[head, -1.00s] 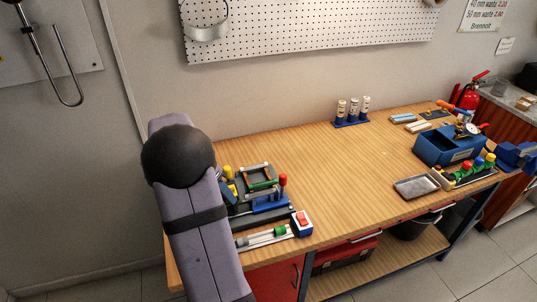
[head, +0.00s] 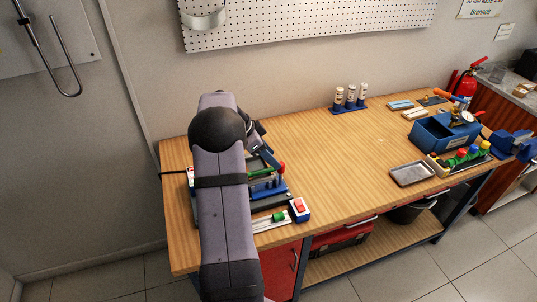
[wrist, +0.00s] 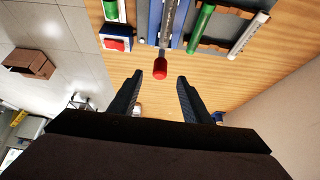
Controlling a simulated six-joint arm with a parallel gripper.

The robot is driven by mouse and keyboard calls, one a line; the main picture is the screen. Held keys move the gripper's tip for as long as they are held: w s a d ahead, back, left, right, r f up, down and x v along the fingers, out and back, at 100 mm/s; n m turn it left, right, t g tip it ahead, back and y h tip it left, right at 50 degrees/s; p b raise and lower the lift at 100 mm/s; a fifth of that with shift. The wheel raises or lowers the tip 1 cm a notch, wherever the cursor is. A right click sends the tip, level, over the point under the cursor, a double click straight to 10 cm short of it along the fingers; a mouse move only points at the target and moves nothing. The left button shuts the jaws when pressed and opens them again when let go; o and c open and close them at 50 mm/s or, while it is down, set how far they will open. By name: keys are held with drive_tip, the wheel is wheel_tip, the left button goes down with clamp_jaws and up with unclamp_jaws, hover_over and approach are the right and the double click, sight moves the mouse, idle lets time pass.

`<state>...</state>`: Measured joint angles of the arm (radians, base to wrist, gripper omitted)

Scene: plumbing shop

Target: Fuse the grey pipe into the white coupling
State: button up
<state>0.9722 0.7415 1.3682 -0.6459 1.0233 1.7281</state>
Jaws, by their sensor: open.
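My gripper (wrist: 156,80) is open and empty in the wrist view, its two dark fingers on either side of and just short of a red-tipped lever (wrist: 160,69) at the bench station. In the head view my arm hides much of this station, and the fingers are not visible. A pale rod (wrist: 248,36) and a green cylinder (wrist: 202,24) lie at the station in the wrist view. I cannot tell whether the pale rod is the grey pipe. I cannot make out the white coupling for certain.
A box with a red switch (head: 299,209) stands at the bench front; it also shows in the wrist view (wrist: 116,42). To the right are a grey tray (head: 411,174), a blue box with a gauge (head: 444,137) and several bottles (head: 350,97). The bench middle is clear.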

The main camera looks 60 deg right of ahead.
drive_tip(key=shift+b+x, duration=0.75)
drive_tip(key=shift+x, duration=3.05)
drive_tip(key=c, duration=0.9)
